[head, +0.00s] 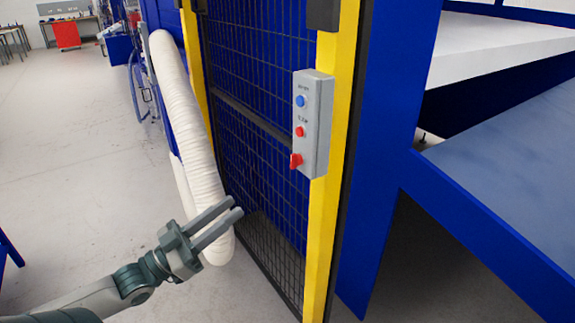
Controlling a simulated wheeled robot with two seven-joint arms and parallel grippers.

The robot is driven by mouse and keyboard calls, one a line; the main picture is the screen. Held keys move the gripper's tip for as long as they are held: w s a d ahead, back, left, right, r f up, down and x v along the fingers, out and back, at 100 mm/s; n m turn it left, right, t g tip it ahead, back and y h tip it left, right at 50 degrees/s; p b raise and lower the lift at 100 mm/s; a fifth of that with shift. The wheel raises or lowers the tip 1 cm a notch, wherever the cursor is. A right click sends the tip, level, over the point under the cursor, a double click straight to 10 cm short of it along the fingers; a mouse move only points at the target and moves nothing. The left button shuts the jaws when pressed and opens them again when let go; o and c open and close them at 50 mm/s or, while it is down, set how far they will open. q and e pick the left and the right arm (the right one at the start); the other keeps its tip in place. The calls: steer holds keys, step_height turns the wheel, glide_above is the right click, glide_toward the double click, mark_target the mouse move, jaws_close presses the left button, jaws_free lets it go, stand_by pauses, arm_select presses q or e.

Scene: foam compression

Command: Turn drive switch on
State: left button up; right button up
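A grey control box (313,122) is mounted on a yellow post. It carries a blue button (300,100) at the top, a red button (299,131) in the middle and a red rotary switch (296,160) at the bottom. Small labels on the box are too blurred to read with certainty. My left gripper (232,211) is below and to the left of the box, apart from it. Its two fingers point up and right with a narrow gap between them and nothing held. My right gripper is not in view.
The yellow post (322,235) edges a dark mesh fence (255,90). A thick white hose (185,110) hangs behind my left gripper. A blue frame and sloping blue panel (510,160) fill the right side. Open grey floor (85,150) lies to the left.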

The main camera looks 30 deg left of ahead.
mark_target(291, 162)
arm_select(q)
steer(key=p+x, duration=0.6)
steer(key=x, duration=0.9)
steer(key=shift+p+x, duration=0.55)
steer(key=shift+x, duration=0.5)
steer(key=shift+d+f, duration=0.1)
steer(key=shift+c, duration=0.2)
jaws_close()
